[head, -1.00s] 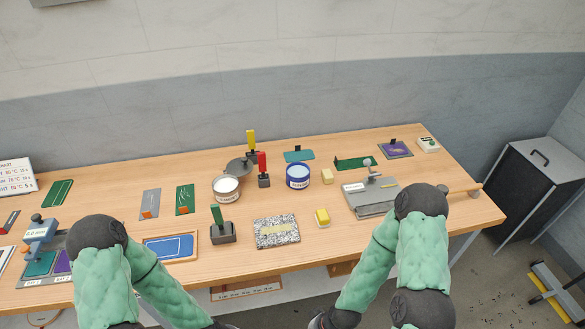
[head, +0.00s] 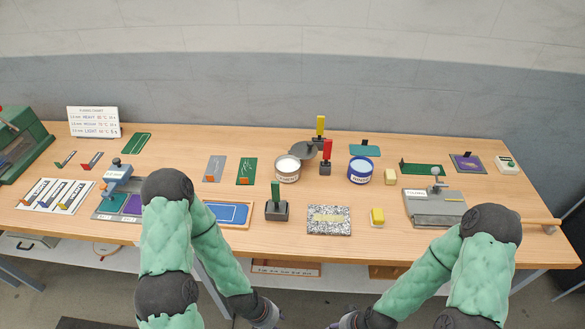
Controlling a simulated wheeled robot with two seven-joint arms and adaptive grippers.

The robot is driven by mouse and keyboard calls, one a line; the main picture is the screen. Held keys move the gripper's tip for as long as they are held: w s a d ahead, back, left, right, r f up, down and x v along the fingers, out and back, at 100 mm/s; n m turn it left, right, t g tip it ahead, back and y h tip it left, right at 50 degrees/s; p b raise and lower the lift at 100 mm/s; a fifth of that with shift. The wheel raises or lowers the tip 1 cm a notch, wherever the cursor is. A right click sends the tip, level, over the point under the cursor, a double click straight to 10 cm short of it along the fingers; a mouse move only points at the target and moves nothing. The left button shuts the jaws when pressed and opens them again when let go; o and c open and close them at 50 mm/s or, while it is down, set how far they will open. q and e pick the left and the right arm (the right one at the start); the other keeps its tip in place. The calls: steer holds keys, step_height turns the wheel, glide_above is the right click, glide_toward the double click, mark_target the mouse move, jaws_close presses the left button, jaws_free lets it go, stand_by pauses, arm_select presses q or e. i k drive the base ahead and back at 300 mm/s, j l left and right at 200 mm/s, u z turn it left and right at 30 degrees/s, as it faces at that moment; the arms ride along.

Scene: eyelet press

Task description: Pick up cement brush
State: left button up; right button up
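A third, with a green handle (head: 275,191), stands in a dark block nearer the front. I cannot tell from labels which is the cement brush. A white open tin (head: 287,170) and a blue-rimmed tin (head: 360,171) stand near them. My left gripper (head: 266,315) and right gripper (head: 345,321) are at the bottom edge, below the table front and away from the brushes. Both are partly cut off, their fingers unclear.
A grey press (head: 434,212) stands at right. A green machine (head: 20,145) and a white chart (head: 93,121) stand at left.

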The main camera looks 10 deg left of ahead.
mark_target(328, 144)
steer(key=l+u, duration=0.25)
steer(key=u, duration=0.15)
steer(key=l+u, duration=0.25)
steer(key=u, duration=0.15)
steer(key=l+u, duration=0.25)
steer(key=u, duration=0.15)
